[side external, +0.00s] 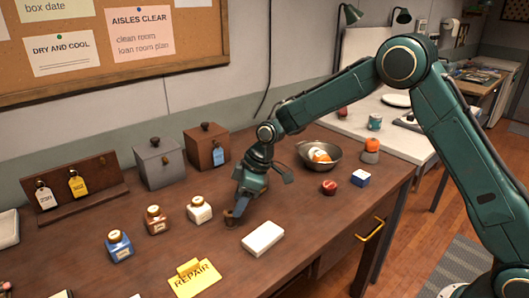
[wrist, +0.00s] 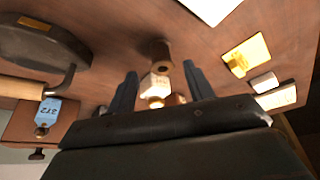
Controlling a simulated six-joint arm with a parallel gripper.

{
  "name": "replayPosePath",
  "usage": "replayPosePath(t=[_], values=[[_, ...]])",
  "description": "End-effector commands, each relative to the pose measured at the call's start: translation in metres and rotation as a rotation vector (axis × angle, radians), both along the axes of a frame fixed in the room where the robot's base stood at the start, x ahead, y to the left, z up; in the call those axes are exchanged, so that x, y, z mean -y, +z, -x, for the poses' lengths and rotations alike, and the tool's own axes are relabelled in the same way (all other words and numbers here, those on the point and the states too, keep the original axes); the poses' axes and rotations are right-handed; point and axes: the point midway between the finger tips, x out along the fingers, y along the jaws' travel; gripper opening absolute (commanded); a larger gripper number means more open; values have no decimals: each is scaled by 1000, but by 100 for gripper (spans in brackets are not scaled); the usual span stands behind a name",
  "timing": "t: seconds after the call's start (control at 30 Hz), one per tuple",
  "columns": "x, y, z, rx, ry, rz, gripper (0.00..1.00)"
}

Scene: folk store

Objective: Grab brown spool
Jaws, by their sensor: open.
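The brown spool (side external: 229,219) stands upright on the wooden table, a small short cylinder partly hidden by my gripper in the side view. My gripper (side external: 238,208) points down just above and beside it, with the fingertips close to it. My gripper (wrist: 160,70) is open there, a finger on each side, with nothing held. Whether a finger touches the spool, I cannot tell.
A white bottle (side external: 199,211), a brown bottle (side external: 156,221) and a blue bottle (side external: 119,247) stand left of the spool. A white block (side external: 262,239) lies front right, a yellow REPAIR card (side external: 195,281) in front. A metal bowl (side external: 322,157) is behind right.

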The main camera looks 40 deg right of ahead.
Motion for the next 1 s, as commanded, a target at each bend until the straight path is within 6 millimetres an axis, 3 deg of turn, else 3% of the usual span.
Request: replayPosePath(t=[0.27, 0.7, 1.0], values=[[-2, -5, -1, -1, 0, 0, 52], [-16, -44, -10, -1, 1, 2, 52], [-17, -48, -11, 1, 1, 1, 52]])
